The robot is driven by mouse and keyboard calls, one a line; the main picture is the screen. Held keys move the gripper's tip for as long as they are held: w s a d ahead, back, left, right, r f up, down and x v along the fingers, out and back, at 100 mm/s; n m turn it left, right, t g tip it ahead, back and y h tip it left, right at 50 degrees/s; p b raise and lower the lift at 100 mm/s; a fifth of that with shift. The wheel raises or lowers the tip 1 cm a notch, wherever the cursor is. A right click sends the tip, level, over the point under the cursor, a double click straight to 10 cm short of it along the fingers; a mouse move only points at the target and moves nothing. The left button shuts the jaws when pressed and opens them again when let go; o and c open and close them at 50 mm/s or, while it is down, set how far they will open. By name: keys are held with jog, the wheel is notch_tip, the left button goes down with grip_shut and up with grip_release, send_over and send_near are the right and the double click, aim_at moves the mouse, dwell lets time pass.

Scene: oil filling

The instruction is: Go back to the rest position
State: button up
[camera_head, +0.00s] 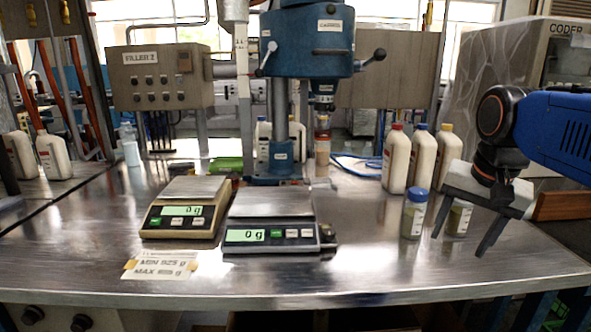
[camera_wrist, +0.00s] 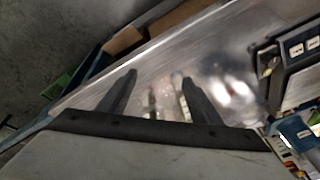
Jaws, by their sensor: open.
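My gripper (camera_head: 462,232) is at the right of the head view, above the metal table (camera_head: 400,275), with its two dark fingers apart. In the head view a small jar with a blue cap (camera_head: 414,215) stands just left of the fingers. A second small jar (camera_head: 458,217) shows partly behind the gripper. I cannot tell how far the fingers are from either jar.
Two scales, a tan one (camera_head: 183,211) and a grey one (camera_head: 268,236), read 0 g. Several white bottles (camera_head: 396,160) stand behind the jars. A blue press (camera_head: 305,45) rises at the back. A paper label (camera_head: 160,266) lies front left. The front middle table is clear.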

jog(key=s+a+f+n, duration=0.1)
jog(key=s+f+n, duration=0.2)
jog(key=s+f, duration=0.2)
jog(key=s+a+f+n+t, duration=0.1)
jog(key=s+f+n, duration=0.3)
jog(key=f, duration=0.7)
jog(key=shift+s+a+f+t, duration=0.25)
jog(key=shift+s+a, duration=0.35)
jog(key=shift+s, duration=0.3)
